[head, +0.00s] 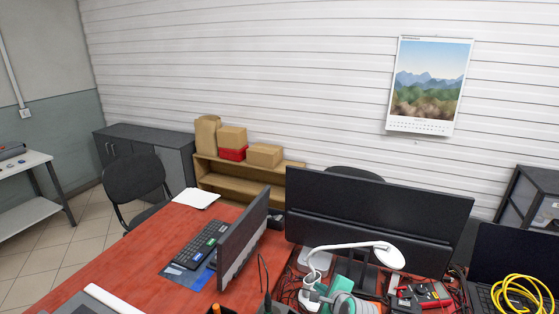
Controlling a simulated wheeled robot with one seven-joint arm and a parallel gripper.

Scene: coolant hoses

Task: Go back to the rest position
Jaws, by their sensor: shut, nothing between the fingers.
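My gripper is not in the head view, and I cannot make out any part of my arm. No coolant hoses show in this view. The view looks over a red-brown desk (120,268) toward a white slatted wall.
A thin monitor (243,235), dark keyboard (195,248), wide black monitor (380,220), white lamp (345,248) and white mug (311,280) crowd the desk. A red meter (433,294) and yellow cable coil (520,294) lie right. A black chair (134,182) stands left; floor there is open.

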